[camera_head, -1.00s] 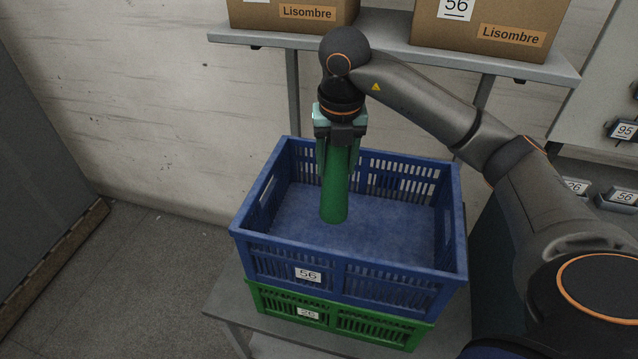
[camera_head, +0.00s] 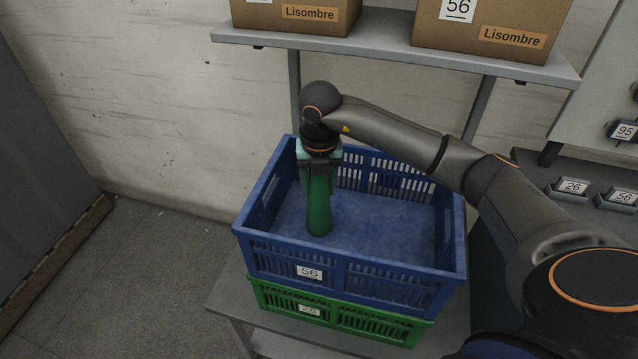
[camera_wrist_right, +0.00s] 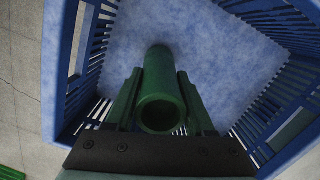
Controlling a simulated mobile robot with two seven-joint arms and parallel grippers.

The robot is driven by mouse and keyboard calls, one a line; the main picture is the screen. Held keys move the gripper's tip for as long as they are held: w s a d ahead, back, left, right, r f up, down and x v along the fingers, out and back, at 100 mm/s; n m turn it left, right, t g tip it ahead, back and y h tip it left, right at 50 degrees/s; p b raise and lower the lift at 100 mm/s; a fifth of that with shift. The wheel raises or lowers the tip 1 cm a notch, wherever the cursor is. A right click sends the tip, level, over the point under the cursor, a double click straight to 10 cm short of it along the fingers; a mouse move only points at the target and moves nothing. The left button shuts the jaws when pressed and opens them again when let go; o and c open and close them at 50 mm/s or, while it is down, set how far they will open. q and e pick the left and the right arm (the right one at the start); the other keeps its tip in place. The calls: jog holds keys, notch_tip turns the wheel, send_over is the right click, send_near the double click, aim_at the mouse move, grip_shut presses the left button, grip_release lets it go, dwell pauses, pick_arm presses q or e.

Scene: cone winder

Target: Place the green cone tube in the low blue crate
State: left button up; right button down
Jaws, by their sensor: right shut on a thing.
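The green cone tube (camera_head: 319,212) is held upright inside the blue crate (camera_head: 400,284), in its left half. My right gripper (camera_head: 319,188) points down and is shut on the tube's upper part. In the right wrist view the tube (camera_wrist_right: 160,95) sits between the two green fingers (camera_wrist_right: 160,103), with its open end toward the camera and the blue crate floor (camera_wrist_right: 215,55) behind it. I cannot tell whether the tube's lower end touches the floor. The rest of the crate is empty. My left gripper is not in view.
The blue crate is stacked on a green crate (camera_head: 378,327) on a grey stand (camera_head: 222,302). A shelf (camera_head: 390,52) with two cardboard boxes (camera_head: 295,14) hangs above and behind. Crate walls stand close around the gripper. Numbered holders (camera_head: 572,188) are at the right.

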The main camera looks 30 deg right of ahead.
jog(key=shift+c, duration=1.3)
grip_release()
jog(key=shift+f, duration=0.1)
jog(key=r, duration=0.8)
jog(key=s+r, duration=0.1)
jog(key=r, duration=0.3)
jog(key=shift+s+a+r, duration=0.1)
jog(key=shift+a, duration=0.25)
